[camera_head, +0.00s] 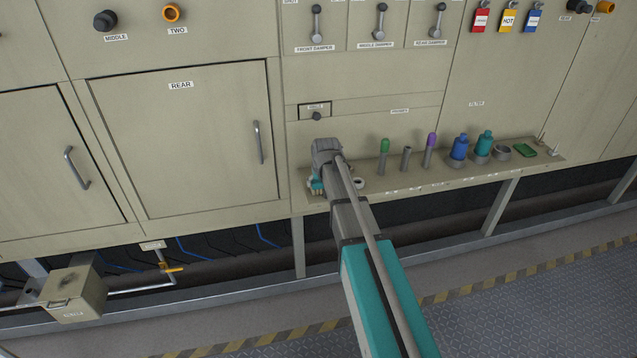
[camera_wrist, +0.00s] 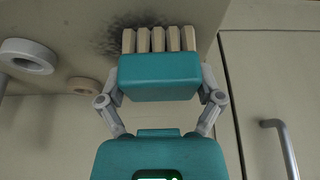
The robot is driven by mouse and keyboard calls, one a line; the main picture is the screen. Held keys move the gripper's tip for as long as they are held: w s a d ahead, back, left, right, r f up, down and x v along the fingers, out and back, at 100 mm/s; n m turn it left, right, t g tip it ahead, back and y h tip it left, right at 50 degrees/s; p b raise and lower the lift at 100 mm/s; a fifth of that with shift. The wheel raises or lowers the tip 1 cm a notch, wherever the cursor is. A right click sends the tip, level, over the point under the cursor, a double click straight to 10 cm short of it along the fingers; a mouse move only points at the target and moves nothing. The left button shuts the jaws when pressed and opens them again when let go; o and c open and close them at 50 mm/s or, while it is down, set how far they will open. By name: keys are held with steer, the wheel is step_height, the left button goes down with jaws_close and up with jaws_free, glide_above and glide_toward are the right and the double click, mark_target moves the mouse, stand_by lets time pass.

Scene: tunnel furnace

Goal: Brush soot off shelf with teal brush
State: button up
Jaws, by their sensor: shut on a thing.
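The teal brush (camera_wrist: 160,78) has a teal block and pale bristles. My gripper (camera_wrist: 160,90) is shut on the block, with one grey finger at each side. In the wrist view the bristle tips lie over a dark soot patch (camera_wrist: 112,38) on the beige shelf (camera_wrist: 205,14). I cannot tell whether they press on it; the brush hides part of the soot. In the head view my gripper (camera_head: 317,184) is at the left end of the shelf (camera_head: 440,178), mostly hidden by my arm.
A grey ring (camera_wrist: 28,56) and a tan round piece (camera_wrist: 83,86) are near the brush. Along the shelf stand a green-topped post (camera_head: 384,150), a purple-topped post (camera_head: 430,150), a blue bottle (camera_head: 460,147) and a teal bottle (camera_head: 484,143). The REAR door (camera_head: 190,140) is left of the shelf.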

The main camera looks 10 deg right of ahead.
steer(key=shift+d, duration=0.15)
steer(key=shift+d+f, duration=0.15)
steer(key=shift+d, duration=1.45)
steer(key=shift+d, duration=0.15)
steer(key=shift+d, duration=1.65)
steer(key=shift+f, duration=0.1)
steer(key=shift+a, duration=0.2)
steer(key=shift+a, duration=1.65)
steer(key=shift+a, duration=0.1)
